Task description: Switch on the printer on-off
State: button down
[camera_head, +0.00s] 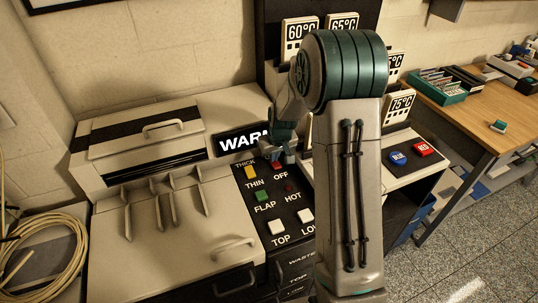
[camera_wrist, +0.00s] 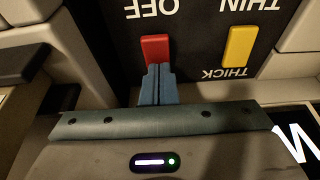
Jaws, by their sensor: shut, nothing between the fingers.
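The printer (camera_head: 140,233) is a beige machine at the left with a black control panel. Its on-off switch is a red rocker (camera_head: 277,164) just above the word OFF; it also shows in the wrist view (camera_wrist: 155,45), where the lettering is upside down. My gripper (camera_head: 287,158) is shut and empty, right at this switch. In the wrist view its blue fingertips (camera_wrist: 157,72) overlap the end of the red rocker away from OFF. Whether they touch it I cannot tell. Any label at that end is hidden by the fingers.
A yellow THICK/THIN switch (camera_head: 250,172) sits beside the red one. A green FLAP button (camera_head: 262,196), a dark red HOT lamp (camera_head: 289,187) and a white TOP button (camera_head: 277,227) lie nearer. A lit display (camera_head: 240,141) beginning "WAR" stands behind. My arm covers the panel's right side.

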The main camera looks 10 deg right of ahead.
aim_at(277, 166)
jog(key=shift+s+d+f, duration=0.1)
jog(key=shift+s, duration=0.15)
jog(key=shift+s+d+b, duration=0.1)
jog(key=shift+s+b, duration=0.2)
jog(key=shift+s, duration=0.35)
jog(key=p+v, duration=0.1)
jog(key=v, duration=0.1)
jog(key=w+p+v, duration=0.1)
jog(key=v, duration=0.1)
jog(key=shift+s+r+p, duration=0.1)
jog(key=shift+r+p, duration=0.25)
jog(key=shift+r, duration=0.1)
jog(key=b+v, duration=0.1)
jog(key=v, duration=0.8)
jog(key=shift+s, duration=0.45)
jog(key=shift+r, duration=0.1)
